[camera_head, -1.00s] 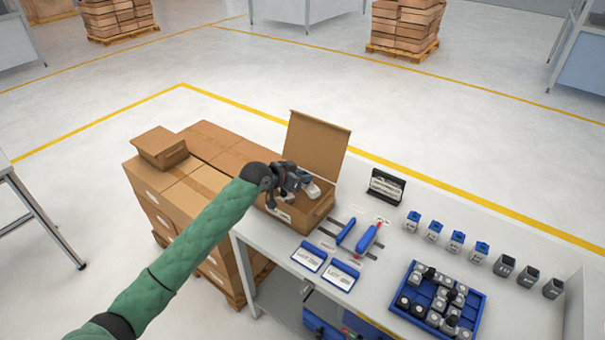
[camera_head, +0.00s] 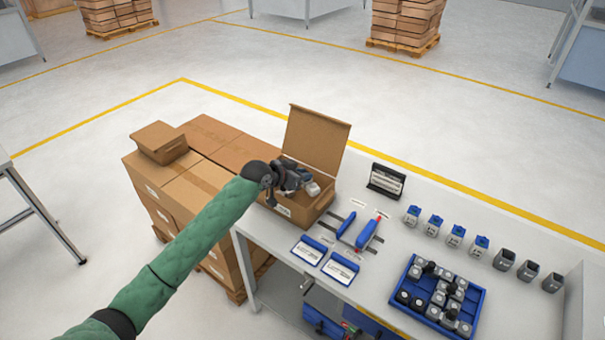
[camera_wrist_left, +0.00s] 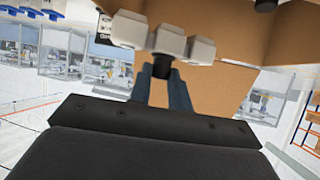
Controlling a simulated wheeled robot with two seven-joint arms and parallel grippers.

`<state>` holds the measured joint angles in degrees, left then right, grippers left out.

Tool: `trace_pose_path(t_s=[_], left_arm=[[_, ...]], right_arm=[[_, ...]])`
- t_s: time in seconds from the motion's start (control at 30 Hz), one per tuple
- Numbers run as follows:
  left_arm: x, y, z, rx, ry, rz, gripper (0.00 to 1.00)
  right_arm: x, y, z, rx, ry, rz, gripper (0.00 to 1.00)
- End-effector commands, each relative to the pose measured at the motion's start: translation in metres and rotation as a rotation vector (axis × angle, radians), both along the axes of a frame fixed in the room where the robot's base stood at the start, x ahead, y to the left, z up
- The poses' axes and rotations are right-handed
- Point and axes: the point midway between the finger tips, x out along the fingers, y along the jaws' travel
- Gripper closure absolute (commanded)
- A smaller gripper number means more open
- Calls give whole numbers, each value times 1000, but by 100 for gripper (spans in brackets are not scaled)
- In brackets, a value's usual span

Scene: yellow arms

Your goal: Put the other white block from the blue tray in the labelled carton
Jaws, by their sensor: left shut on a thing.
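The open carton (camera_head: 318,212) stands at the left end of the workbench with its lid up and a white label on its front. My left gripper (camera_head: 303,181) is over the carton's opening, shut on a white block (camera_head: 313,188). In the left wrist view, the fingers (camera_wrist_left: 162,85) close on a dark knob below a white block (camera_wrist_left: 166,42), with pale block-like shapes on both sides; I cannot tell which are parts of the gripper. The blue tray (camera_head: 478,308) at the right holds several white, grey and black blocks. My right gripper is out of view.
Blue-handled tools (camera_head: 367,235) and two labelled blue-edged cards (camera_head: 340,268) lie right of the carton. Several blue-topped and dark containers (camera_head: 456,237) stand in a row behind the tray. Stacked cartons (camera_head: 190,185) stand left of the bench.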

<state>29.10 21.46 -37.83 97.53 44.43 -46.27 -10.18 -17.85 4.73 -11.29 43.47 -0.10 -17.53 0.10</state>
Motion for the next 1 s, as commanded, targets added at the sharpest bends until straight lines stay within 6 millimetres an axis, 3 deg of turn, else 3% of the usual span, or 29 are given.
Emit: trace_pose_path(t_s=[0.03, 0.07, 0.17, 0.53, 0.73, 0.8, 0.97, 1.0], left_arm=[[0, 0, 1, 0, 0, 0, 100], [0, 0, 0, 0, 0, 0, 79], [0, 0, 0, 0, 0, 0, 59], [0, 0, 3, 0, 0, 0, 59], [0, 0, 16, 0, 0, -1, 59], [-5, 5, 14, 1, -1, -1, 59], [-15, 17, 21, 1, -1, 0, 59], [-18, 20, 23, 2, -2, 0, 59]], right_arm=[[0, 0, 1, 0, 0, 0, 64], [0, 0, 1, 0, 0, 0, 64], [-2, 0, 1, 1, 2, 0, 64], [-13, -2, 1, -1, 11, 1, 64], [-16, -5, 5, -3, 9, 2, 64], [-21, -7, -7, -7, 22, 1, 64], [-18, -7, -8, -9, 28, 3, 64], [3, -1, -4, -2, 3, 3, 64]])
